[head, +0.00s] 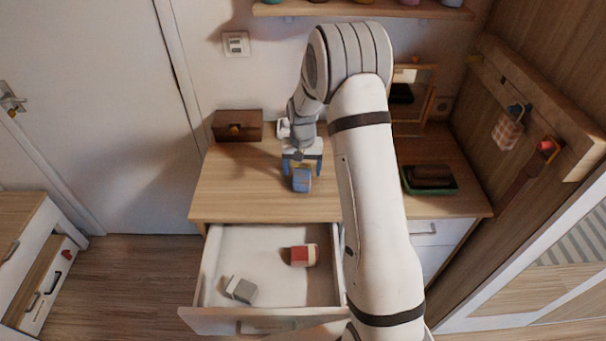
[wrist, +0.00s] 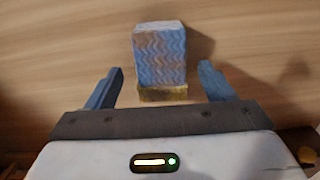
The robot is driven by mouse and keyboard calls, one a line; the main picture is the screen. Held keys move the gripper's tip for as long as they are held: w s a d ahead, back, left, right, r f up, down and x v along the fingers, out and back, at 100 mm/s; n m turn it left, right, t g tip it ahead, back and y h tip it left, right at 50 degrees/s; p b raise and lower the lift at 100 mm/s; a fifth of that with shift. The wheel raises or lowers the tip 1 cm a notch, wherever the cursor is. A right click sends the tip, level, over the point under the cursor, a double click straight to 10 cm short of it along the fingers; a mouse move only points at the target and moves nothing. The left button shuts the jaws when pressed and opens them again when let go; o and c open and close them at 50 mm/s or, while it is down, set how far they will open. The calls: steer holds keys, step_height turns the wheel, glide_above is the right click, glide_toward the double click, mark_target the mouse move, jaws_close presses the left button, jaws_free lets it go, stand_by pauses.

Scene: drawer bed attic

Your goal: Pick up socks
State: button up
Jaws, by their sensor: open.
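A blue rolled pair of socks (head: 302,179) stands on the wooden desk top, near its front edge. In the wrist view the blue socks (wrist: 160,55) show a wavy pattern and a yellowish band at the near end. My gripper (head: 303,165) is open just behind the socks. In the wrist view its two fingers (wrist: 161,85) reach on either side of the near end of the socks, with gaps on both sides. A red and white sock roll (head: 304,255) and a grey and white sock roll (head: 241,289) lie in the open drawer (head: 270,237).
A brown box (head: 237,125) stands at the desk's back left. A green tray (head: 430,190) with brown things in it and a mirror (head: 412,95) are on the right. The desk top (head: 235,190) is clear at left.

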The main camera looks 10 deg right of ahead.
steer(key=shift+f, duration=1.15)
steer(key=c, duration=1.1)
